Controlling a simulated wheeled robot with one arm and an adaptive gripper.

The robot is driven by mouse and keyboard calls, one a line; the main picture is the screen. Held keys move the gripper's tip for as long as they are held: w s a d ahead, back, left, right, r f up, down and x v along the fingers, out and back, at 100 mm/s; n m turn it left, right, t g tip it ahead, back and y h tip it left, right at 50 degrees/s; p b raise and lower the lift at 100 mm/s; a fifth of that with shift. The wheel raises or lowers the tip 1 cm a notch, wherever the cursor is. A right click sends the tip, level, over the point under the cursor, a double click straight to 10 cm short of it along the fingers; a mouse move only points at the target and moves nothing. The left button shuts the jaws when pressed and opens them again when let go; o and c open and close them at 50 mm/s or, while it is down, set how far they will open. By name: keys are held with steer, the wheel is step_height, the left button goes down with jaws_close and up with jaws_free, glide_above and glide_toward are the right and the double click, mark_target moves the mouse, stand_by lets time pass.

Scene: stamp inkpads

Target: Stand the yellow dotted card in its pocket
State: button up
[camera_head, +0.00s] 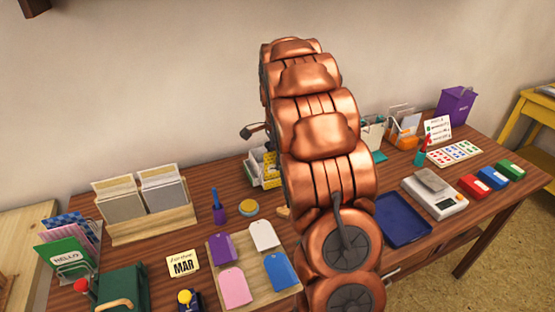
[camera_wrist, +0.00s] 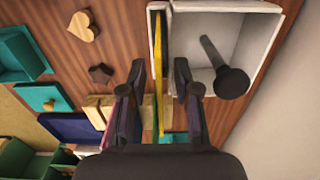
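In the wrist view the yellow card (camera_wrist: 160,62) shows edge-on as a thin upright strip. It lies along the left side of a white open box (camera_wrist: 213,7), within a narrow white-edged slot; whether it is fully seated I cannot tell. My gripper (camera_wrist: 159,70) is open, with one finger on each side of the card and a gap to both. In the head view a yellow piece (camera_head: 270,169) shows beside a white holder (camera_head: 257,158), left of my arm. Its dots are not clear, and my arm hides my gripper there.
A black-handled stamp (camera_wrist: 227,75) stands in the white box. A wooden heart (camera_wrist: 83,26) and a dark star-like piece (camera_wrist: 100,74) lie to the left. In the head view, a card rack (camera_head: 150,228), a blue tray (camera_head: 402,222) and a scale (camera_head: 434,198) stand on the table.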

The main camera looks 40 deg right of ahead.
step_height(320, 180, up, 11)
steer(key=shift+f+b, duration=0.15)
steer(key=shift+b, duration=0.4)
steer(key=shift+r, duration=0.65)
steer(key=s+a+f+n+g, duration=0.1)
steer(key=s+a+f+n, duration=0.1)
steer(key=s+a+n, duration=1.2)
steer(key=s+a+f+n, duration=0.2)
steer(key=s+a, duration=0.2)
steer(key=s, duration=0.2)
steer(key=s+a+f+n, duration=0.2)
steer(key=s+a+f, duration=0.1)
steer(key=s, duration=0.4)
steer(key=s+a+f+n+g, duration=0.1)
steer(key=s+a+f+n, duration=0.1)
steer(key=s, duration=0.5)
steer(key=a+n, duration=0.1)
steer(key=a, duration=0.1)
steer(key=shift+s+a+f, duration=0.2)
steer(key=shift+a+f, duration=0.15)
